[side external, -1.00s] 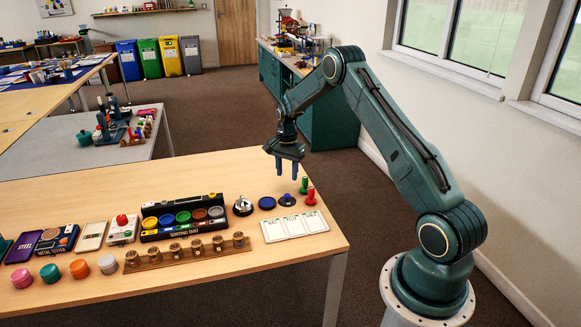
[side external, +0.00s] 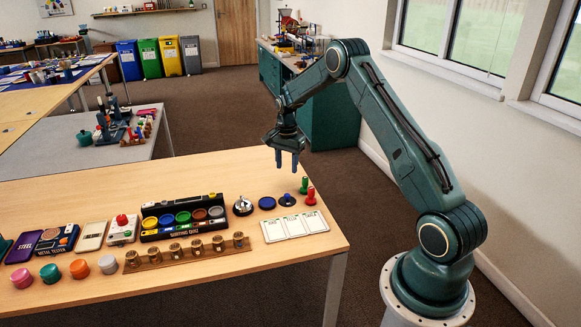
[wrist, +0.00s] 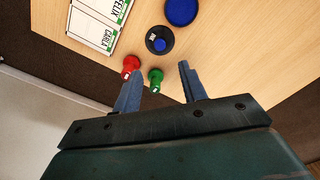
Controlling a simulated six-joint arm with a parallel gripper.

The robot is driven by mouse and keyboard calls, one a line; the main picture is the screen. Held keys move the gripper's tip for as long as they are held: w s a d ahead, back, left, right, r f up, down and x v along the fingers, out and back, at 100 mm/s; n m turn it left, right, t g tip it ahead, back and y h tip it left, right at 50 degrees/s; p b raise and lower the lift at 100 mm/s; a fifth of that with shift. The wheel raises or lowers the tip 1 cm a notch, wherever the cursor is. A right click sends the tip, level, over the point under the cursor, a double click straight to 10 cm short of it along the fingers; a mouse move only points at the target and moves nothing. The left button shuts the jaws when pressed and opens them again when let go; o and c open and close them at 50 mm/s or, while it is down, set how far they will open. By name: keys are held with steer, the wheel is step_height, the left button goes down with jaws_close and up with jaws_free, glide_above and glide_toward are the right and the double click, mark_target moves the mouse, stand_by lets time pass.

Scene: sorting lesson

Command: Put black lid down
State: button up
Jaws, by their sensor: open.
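A round black disc, which looks like the black lid (side external: 292,203), lies flat near the right end of the wooden table. It also shows in the wrist view (wrist: 170,35). A small blue-topped piece (wrist: 159,45) stands on it or just in front of it; I cannot tell which. A flat blue round pad (side external: 267,203) lies beside the disc, apart from it. My gripper (side external: 287,170) is open and empty above the table. In the wrist view my two fingers (wrist: 160,85) are spread, with the disc beyond their tips.
A green stamp (wrist: 155,77) and a red stamp (wrist: 131,63) stand close by the fingers in the wrist view. A white name card (side external: 295,226) lies in front of the disc. A silver round item (side external: 242,206) and the black quiz tray (side external: 183,218) are to the left.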

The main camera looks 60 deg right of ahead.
steer(key=s+a+r+n+t, duration=0.1)
steer(key=s+a+r+n, duration=0.3)
steer(key=a+r, duration=0.6)
steer(key=s+a+r+n+t, duration=0.1)
steer(key=s+a+r+n, duration=0.3)
steer(key=a+r, duration=0.65)
steer(key=s+a+r+n+t, duration=0.1)
steer(key=s+a+n, duration=0.3)
steer(key=s, duration=0.7)
steer(key=s+a+r+n+t, duration=0.2)
steer(key=s+a+r+n, duration=0.2)
steer(key=s, duration=0.6)
steer(key=shift+s+a+n+t, duration=0.3)
steer(key=shift+s+a+n, duration=0.1)
steer(key=shift+a+n, duration=0.5)
